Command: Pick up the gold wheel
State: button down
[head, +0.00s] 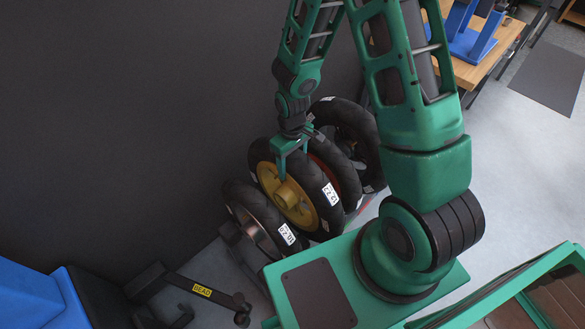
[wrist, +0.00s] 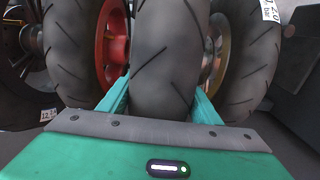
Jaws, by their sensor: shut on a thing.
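The gold wheel (head: 303,212), a black tyre on a gold rim with a white label, stands upright in a row of wheels in the head view. My gripper (head: 292,158) reaches down over its top from above. In the wrist view, my teal fingers straddle its tyre (wrist: 165,50), one on each side, and the gripper is shut on it. Part of the gold rim shows to the right of that tyre. The fingertips are partly hidden beside the tyre. I cannot tell whether the wheel is lifted.
A silver-rimmed wheel (head: 258,218) stands close on the left, and a red-rimmed wheel (wrist: 113,45) on the other side. Another dark wheel (head: 350,130) is behind. A dark wall (head: 130,110) rises at the back left. A blue unit (head: 35,295) and black stand are lower left.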

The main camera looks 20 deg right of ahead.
jog(key=shift+r, duration=4.55)
jog(key=shift+w+r, duration=0.1)
